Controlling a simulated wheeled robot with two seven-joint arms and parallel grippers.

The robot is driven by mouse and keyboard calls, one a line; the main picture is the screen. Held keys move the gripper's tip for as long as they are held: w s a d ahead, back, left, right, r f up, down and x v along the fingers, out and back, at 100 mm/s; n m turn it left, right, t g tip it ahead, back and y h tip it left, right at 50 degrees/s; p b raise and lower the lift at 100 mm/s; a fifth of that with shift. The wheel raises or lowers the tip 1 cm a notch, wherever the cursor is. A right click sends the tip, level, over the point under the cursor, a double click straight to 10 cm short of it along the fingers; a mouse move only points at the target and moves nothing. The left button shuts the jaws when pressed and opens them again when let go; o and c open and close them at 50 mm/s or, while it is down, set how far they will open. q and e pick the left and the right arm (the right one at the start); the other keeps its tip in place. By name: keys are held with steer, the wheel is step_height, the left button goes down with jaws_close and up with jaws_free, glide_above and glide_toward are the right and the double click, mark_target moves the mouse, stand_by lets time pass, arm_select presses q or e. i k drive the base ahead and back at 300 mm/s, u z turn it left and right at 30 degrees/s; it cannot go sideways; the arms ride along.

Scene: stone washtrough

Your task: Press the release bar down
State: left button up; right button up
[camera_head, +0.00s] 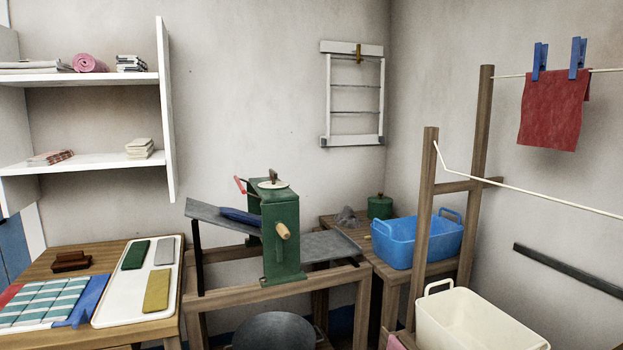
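A green wringer (283,238) stands upright on a wooden frame. It has a pale round disc (274,184) with a small brown knob on top, a wooden crank grip (283,230) on its front, and a thin red lever (241,185) sticking up to the left. I cannot tell for certain which part is the release bar. A rolled dark blue cloth (241,216) lies on the grey sloping board (210,215) at the wringer's left. Another grey board (330,245) extends to its right. Neither of my grippers is in view.
A blue basket (405,243) stands behind the rack's wooden post (424,220). A cream tub (475,322) is at lower right. A red cloth (553,110) hangs above.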

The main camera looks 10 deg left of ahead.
mark_target(236, 180)
steer(key=z, duration=0.2)
steer(key=i, duration=0.75)
steer(key=u, duration=0.7)
steer(key=i, duration=0.35)
steer(key=u, duration=0.5)
steer(key=k, duration=0.5)
steer(key=u, duration=0.2)
steer(key=i, duration=1.05)
steer(key=z, duration=0.75)
